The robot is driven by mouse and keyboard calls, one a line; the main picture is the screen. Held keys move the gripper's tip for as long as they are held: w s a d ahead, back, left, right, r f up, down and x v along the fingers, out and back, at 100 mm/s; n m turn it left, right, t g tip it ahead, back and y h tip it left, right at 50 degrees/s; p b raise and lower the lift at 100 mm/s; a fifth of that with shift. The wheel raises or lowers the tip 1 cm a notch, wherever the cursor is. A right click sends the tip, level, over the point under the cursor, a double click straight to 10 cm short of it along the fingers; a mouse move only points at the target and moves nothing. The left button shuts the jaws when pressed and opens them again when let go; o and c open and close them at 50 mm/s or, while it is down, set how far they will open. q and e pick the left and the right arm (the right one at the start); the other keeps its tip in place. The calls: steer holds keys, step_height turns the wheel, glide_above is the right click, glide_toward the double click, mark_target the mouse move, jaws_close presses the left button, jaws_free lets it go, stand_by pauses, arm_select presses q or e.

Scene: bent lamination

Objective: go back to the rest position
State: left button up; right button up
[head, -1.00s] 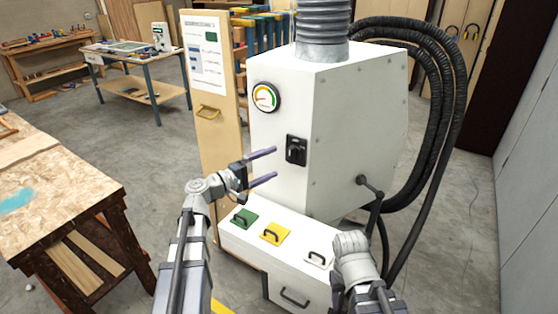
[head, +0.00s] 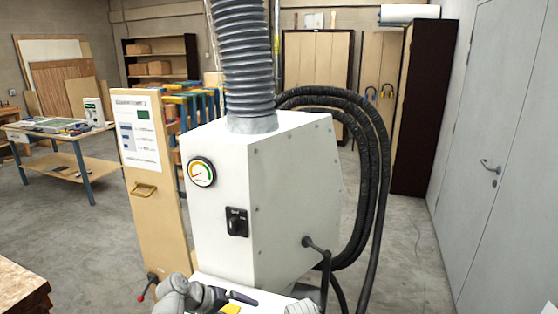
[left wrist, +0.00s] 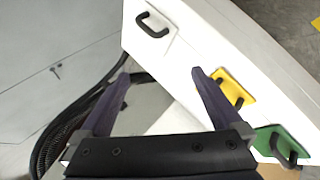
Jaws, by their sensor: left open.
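My left gripper (head: 236,297) is low in the head view, mostly cut off by the bottom edge. In the left wrist view it is open and empty (left wrist: 162,75), its two dark purple fingers apart above the machine's white ledge (left wrist: 200,40). The white machine (head: 290,190) stands ahead.
The machine carries a gauge (head: 201,172), a black rotary knob (head: 237,222) and a side lever (head: 318,246). Black hoses (head: 375,170) loop on its right. A wooden panel (head: 155,200) stands left of it. A workbench corner (head: 20,288) is at lower left. Floor is clear at right.

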arm_select(q)
steer(key=s+a+f+m+g+y, duration=0.35)
steer(key=s+f+y, duration=0.3)
steer(key=s, duration=0.25)
steer(key=s+d+m+g+y, duration=0.1)
steer(key=s+d+m+y, duration=0.1)
steer(key=s+d, duration=0.3)
steer(key=d+m, duration=0.1)
steer(key=d, duration=0.3)
steer(key=shift+s+d+r, duration=0.2)
steer(key=shift+d+r, duration=0.15)
steer(key=shift+d, duration=0.05)
